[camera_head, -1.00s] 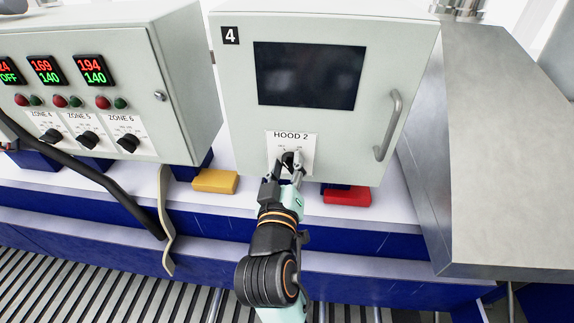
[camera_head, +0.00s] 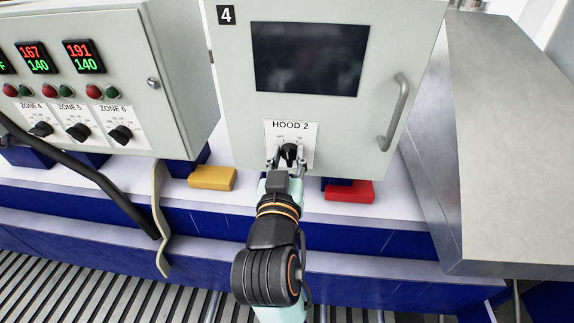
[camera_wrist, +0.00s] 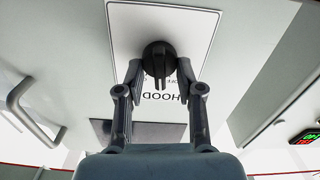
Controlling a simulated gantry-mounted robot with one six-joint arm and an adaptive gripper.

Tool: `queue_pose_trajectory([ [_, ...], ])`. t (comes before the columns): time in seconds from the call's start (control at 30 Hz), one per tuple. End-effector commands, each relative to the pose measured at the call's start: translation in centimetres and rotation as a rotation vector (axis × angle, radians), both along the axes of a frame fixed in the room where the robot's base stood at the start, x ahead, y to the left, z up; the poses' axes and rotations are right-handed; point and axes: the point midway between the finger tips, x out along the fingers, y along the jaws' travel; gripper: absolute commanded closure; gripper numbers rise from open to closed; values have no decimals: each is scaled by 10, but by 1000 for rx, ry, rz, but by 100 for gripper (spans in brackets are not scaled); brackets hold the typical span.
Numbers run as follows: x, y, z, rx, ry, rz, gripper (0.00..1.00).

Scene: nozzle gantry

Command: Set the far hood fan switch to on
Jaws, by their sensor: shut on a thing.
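The HOOD 2 switch is a black rotary knob (camera_head: 289,152) on a white label plate (camera_head: 306,133), low on the front of grey cabinet 4 (camera_head: 384,35). Small position marks sit above the knob; I cannot tell for sure which it points at. My gripper (camera_head: 287,160) is at the knob, with one finger on each side, shut on it. In the wrist view the plate appears upside down, with the knob (camera_wrist: 160,57) between the two fingertips of my gripper (camera_wrist: 160,75). The fingers hide part of the plate's text.
A cabinet with ZONE knobs and lit displays (camera_head: 84,56) stands at the left. Cabinet 4 has a dark screen (camera_head: 306,58) and a door handle (camera_head: 396,112). A yellow block (camera_head: 212,178) and a red block (camera_head: 349,190) lie below. A metal housing (camera_head: 505,150) is at the right.

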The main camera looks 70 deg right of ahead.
Motion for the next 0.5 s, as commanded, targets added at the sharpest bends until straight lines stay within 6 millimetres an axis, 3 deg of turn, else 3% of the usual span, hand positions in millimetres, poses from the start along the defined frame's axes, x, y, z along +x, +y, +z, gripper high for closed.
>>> queue_pose_trajectory([
  [0.5,-3,-1,-3,110,-444,0,98],
])
